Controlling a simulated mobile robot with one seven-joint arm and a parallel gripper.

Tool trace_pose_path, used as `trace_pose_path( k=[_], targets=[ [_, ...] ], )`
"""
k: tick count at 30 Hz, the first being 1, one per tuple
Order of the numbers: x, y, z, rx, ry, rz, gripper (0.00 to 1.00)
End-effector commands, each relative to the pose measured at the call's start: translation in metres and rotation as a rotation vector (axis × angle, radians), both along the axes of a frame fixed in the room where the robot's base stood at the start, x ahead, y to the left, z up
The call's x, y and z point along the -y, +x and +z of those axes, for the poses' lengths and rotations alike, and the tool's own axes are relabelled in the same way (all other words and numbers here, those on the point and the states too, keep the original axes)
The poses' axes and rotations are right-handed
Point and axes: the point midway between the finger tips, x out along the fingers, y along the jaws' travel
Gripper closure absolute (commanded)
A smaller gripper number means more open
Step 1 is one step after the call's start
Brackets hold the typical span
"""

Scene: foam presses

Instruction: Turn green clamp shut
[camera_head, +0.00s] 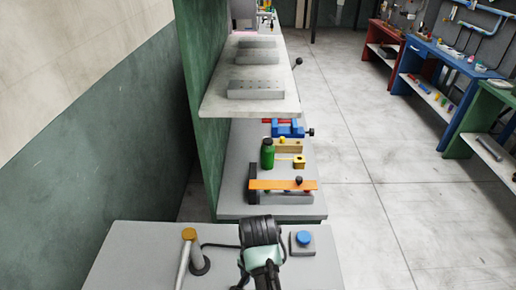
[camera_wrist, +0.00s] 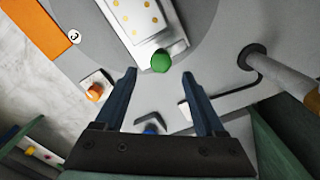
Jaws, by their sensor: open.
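A round green knob (camera_wrist: 161,62), which I take to be the green clamp, sits at the near end of a pale grey block in the wrist view. My gripper (camera_wrist: 159,77) is open, with its two dark fingers spread apart. The knob shows just beyond the fingertips, roughly midway between them. Nothing is held. I cannot tell whether the fingers touch the knob or how far it is turned. In the head view my dark wrist covers part of the near grey bench, and I cannot make out the clamp there.
A pale plate with yellow dots (camera_wrist: 137,14) lies on the block. An orange knob (camera_wrist: 94,93) and an orange panel (camera_wrist: 35,25) are at left. A blue button box (camera_head: 303,239) and a yellow-topped post (camera_head: 189,236) stand on the near bench. Open floor lies right.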

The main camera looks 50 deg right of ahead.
Motion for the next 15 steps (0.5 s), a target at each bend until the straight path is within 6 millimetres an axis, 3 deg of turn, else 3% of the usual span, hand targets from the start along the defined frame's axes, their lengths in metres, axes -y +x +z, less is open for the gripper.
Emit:
trace_pose_path(
  k=[6,15],
  targets=[
    [0.0,-0.001,-0.037,-0.002,0.002,0.0,0.28],
    [0.0,0.0,-0.054,0.001,0.0,0.001,0.28]
  ],
)
